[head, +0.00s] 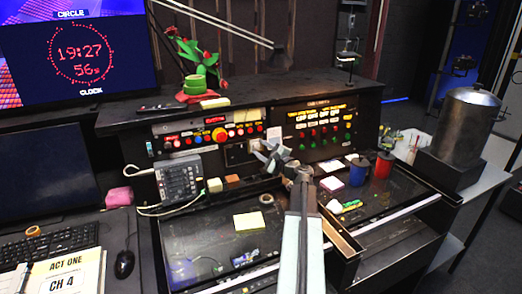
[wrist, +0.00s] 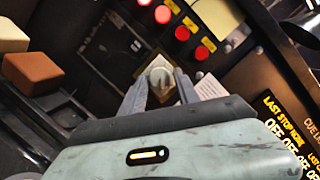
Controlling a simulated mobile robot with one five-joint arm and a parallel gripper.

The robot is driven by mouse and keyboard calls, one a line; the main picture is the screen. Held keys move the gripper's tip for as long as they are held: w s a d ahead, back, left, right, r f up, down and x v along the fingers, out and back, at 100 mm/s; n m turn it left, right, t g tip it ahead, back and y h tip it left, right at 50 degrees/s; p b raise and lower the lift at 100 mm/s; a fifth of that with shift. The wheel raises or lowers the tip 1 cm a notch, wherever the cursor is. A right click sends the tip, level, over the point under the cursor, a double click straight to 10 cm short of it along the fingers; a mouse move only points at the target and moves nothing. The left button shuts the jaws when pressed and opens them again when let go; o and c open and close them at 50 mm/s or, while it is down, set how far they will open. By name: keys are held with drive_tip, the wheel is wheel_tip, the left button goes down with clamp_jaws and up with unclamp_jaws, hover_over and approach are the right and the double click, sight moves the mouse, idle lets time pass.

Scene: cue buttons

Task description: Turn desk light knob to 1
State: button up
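The desk light knob is a small pale grey knob (wrist: 160,75) on a square yellowish plate, in the middle of the wrist view. My gripper (wrist: 162,84) is open, with one finger on each side of the knob. I cannot tell whether the fingers touch it. In the head view my gripper (head: 268,154) is at the front of the control panel, near its middle, and hides the knob. The marks around the knob are too small to read.
Red buttons (wrist: 162,14) sit above the knob, and a white label (wrist: 209,87) is to its right. A brown block (wrist: 37,76) lies at left.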

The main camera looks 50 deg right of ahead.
clamp_jaws()
